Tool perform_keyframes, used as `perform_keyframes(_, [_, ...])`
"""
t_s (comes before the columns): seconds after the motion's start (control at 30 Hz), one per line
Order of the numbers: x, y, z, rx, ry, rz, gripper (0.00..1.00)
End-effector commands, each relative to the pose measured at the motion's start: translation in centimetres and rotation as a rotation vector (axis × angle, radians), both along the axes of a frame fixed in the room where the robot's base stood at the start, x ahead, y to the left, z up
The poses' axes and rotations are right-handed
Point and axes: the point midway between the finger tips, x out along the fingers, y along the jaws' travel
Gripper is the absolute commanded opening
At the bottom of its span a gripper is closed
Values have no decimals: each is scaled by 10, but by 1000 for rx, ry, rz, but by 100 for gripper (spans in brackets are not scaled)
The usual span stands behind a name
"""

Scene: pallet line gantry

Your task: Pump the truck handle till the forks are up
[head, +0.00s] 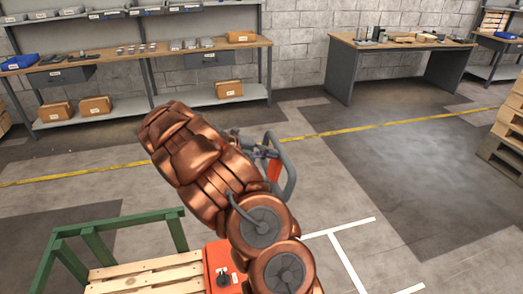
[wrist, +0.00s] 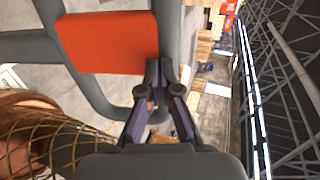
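The truck handle (head: 291,172) is a grey loop with an orange panel, standing up behind my copper arm in the head view. In the wrist view the grey loop and its orange panel (wrist: 108,42) fill the upper left. My gripper (wrist: 160,68) has its two fingers drawn close together at the grey bar on the panel's right side, and it appears shut on that bar. In the head view my gripper (head: 252,150) is partly hidden by my arm. The truck's red body (head: 213,262) shows low in the picture. The forks are hidden.
A wooden pallet (head: 150,277) with a green frame (head: 98,242) lies at lower left. A shelved workbench (head: 120,62) and a desk (head: 400,45) stand along the wall. Stacked pallets (head: 508,130) are at right. Floor with a yellow line (head: 400,119) is clear.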

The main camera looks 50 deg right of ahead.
Motion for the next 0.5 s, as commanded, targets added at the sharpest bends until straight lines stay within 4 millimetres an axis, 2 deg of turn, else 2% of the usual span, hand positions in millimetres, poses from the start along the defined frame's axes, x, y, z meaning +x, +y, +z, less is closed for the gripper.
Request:
perform_keyframes(0.2, [-18, -27, -12, 0, 0, -1, 0])
perform_keyframes(0.5, [-37, -56, -26, -1, -1, 1, 0])
